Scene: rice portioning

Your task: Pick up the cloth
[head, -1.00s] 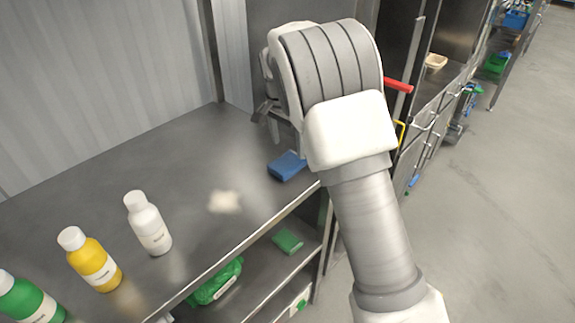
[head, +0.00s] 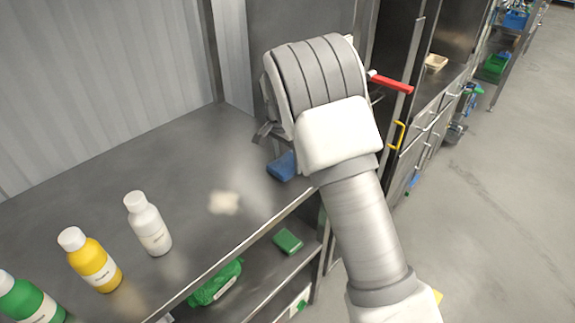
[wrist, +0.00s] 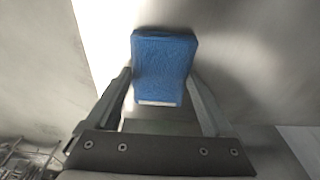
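The blue folded cloth (head: 282,166) lies on the steel shelf top near its right end, partly hidden by my arm in the head view. In the wrist view the blue cloth (wrist: 164,66) is ahead, in line with the gap between my fingers. My gripper (wrist: 162,90) is open, with one finger on each side of the cloth's near end in the picture. I cannot tell whether the fingers touch it. In the head view only part of my gripper (head: 266,132) shows, beside the cloth; the rest is behind my arm.
White (head: 148,224), yellow (head: 94,264) and green (head: 30,300) bottles stand on the left of the steel top (head: 190,170). A pale patch (head: 223,203) lies mid-top. A green block (head: 288,241) and a green bundle (head: 215,283) are on the lower shelf. A red handle (head: 392,84) is at right.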

